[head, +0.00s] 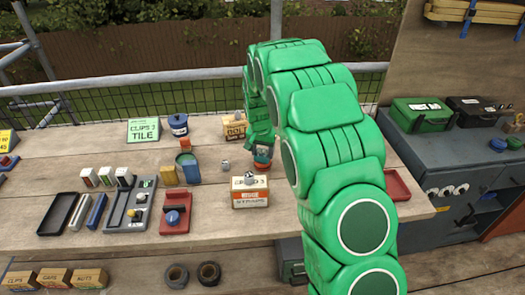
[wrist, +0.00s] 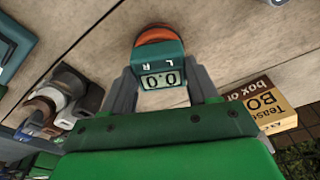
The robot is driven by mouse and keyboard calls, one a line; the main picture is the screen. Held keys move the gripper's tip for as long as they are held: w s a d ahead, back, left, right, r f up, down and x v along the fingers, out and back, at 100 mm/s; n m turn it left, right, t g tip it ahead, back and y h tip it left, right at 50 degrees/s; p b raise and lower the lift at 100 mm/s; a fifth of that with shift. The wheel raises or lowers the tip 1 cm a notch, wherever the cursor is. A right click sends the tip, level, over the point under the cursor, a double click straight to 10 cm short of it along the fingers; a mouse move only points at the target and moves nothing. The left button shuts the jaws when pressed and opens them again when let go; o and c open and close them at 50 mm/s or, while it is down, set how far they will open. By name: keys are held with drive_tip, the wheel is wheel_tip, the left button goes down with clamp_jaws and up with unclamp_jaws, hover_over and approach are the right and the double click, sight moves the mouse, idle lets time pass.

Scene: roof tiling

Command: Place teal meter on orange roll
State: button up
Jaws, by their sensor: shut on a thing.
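The teal meter (wrist: 158,58) is between the two fingers of my gripper (wrist: 163,80) in the wrist view, its 0.0 display facing the camera upside down. My gripper is shut on it. The orange roll (wrist: 153,34) shows as a curved orange edge just beyond the meter, mostly hidden by it. In the head view my gripper (head: 262,147) points down at the bench, with the teal meter (head: 263,152) at its tip and the orange roll (head: 262,164) directly under it. I cannot tell whether the meter rests on the roll or hangs slightly above it.
A straps box (head: 250,193) with a grey piece on top stands in front of my gripper. A bolt box (head: 234,129) stands behind, to the left. A small grey piece (head: 225,166), yellow and blue blocks and trays lie left. A red tray (head: 397,185) is right, partly behind my arm.

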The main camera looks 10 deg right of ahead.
sight(261, 156)
drive_tip(key=shift+f, duration=0.1)
drive_tip(key=o, duration=1.1)
wheel_tip(261, 156, up, 11)
drive_tip(key=s, duration=0.1)
drive_tip(key=s+d+r, duration=0.1)
drive_tip(key=s+r, duration=0.2)
drive_tip(key=s, duration=0.3)
drive_tip(key=s+d+r, duration=0.2)
drive_tip(key=s+r, duration=0.2)
drive_tip(key=s, duration=0.2)
drive_tip(key=s+d+n+g, duration=0.1)
drive_tip(key=s+n, duration=0.1)
drive_tip(key=s, duration=1.7)
drive_tip(key=s+d+r+n+g, duration=0.1)
drive_tip(key=s+d+n+g, duration=0.1)
drive_tip(key=s, duration=1.6)
drive_tip(key=shift+s+r+y, duration=0.3)
drive_tip(key=shift+s, duration=0.1)
drive_tip(key=shift+d, duration=0.1)
